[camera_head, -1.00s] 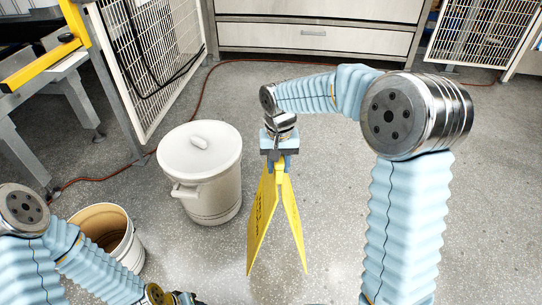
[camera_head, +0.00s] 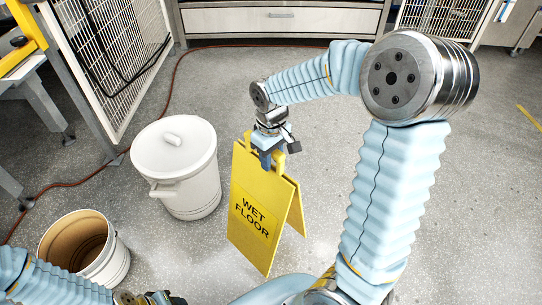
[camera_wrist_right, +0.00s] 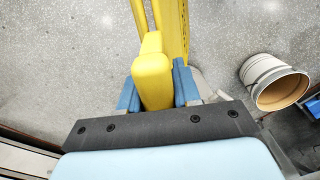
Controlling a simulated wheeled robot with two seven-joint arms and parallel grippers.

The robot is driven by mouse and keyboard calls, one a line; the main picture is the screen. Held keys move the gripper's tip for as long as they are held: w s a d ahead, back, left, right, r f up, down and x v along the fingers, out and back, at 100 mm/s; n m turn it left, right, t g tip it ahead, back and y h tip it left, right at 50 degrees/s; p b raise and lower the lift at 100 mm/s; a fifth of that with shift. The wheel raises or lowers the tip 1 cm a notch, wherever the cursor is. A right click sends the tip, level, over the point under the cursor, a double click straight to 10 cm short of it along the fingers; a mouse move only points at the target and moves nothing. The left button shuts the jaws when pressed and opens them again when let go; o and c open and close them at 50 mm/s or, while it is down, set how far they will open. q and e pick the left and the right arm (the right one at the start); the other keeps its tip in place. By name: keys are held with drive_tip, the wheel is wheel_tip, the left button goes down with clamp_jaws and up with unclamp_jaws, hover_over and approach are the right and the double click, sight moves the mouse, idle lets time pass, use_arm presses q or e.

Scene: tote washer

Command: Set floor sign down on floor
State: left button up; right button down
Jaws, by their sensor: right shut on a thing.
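The yellow floor sign (camera_head: 252,212), lettered "WET FLOOR", is upright with its two panels spread in an A-shape. My right gripper (camera_head: 272,158) is shut on the sign's top from above. In the right wrist view the yellow top of the sign (camera_wrist_right: 152,80) sits between the blue fingers of my right gripper (camera_wrist_right: 155,92). The sign's lower edges are over the grey floor (camera_head: 330,190); I cannot tell whether they touch it. My left gripper (camera_head: 150,298) is at the bottom edge of the head view, partly cut off, and its jaw opening cannot be made out.
A white lidded bin (camera_head: 182,185) stands just left of the sign. An open white bucket (camera_head: 108,262) stands further left and nearer, also in the right wrist view (camera_wrist_right: 262,75). A red hose (camera_head: 170,85) runs along the floor behind. Floor right of the sign is clear.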

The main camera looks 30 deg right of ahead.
sight(271, 180)
drive_tip(key=shift+f+b, duration=2.65)
drive_tip(key=shift+f, duration=0.95)
drive_tip(key=shift+f+b, duration=0.35)
drive_tip(key=shift+f+b, duration=0.5)
drive_tip(key=shift+f, duration=0.3)
